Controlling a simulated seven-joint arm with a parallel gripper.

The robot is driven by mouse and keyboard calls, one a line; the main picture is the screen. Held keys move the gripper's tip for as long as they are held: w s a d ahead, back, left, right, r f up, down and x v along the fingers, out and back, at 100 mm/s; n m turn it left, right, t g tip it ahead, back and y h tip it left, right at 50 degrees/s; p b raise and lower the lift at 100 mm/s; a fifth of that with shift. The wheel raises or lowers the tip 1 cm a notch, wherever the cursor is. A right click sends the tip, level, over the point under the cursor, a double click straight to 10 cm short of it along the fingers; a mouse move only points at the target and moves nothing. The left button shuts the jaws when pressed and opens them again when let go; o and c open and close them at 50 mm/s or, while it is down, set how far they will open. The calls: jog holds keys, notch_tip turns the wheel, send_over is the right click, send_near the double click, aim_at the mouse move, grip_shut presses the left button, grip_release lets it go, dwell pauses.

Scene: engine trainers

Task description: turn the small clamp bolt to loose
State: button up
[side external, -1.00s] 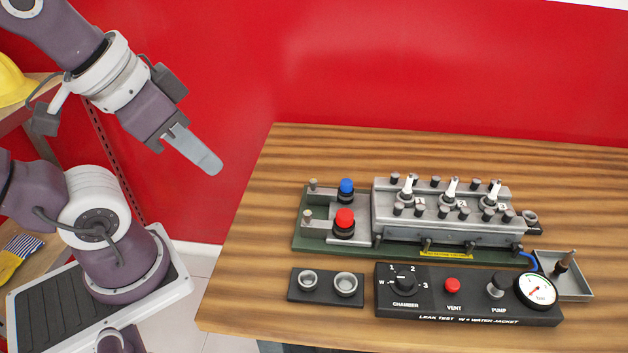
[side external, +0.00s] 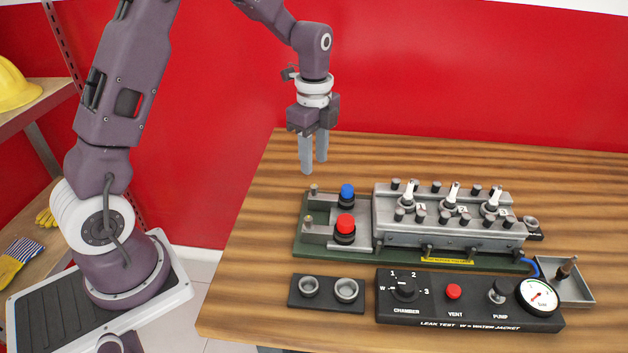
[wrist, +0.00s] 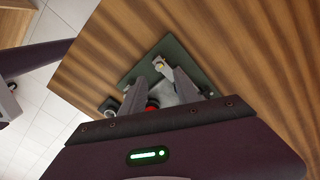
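Two small metal bolts stand at the left end of the green base plate (side external: 300,245), a rear bolt (side external: 314,188) and a front bolt (side external: 308,219). I cannot tell which is the small clamp bolt. My gripper (side external: 314,166) points down, open and empty, above the table just behind the rear bolt and apart from it. In the wrist view my gripper (wrist: 155,78) has its two fingers spread. A small bright bolt head (wrist: 159,65) shows near the right finger on the plate; the fingers hide part of the plate.
Blue knob (side external: 347,188) and red knob (side external: 345,222) stand right of the bolts. The grey engine head (side external: 450,232) is farther right. A two-cup holder (side external: 328,292), black test panel (side external: 470,309) and metal tray (side external: 575,291) lie around it. The table's rear left is clear.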

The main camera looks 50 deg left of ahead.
aim_at(314, 186)
notch_tip(314, 186, down, 7)
jog(key=shift+r, duration=0.1)
grip_shut()
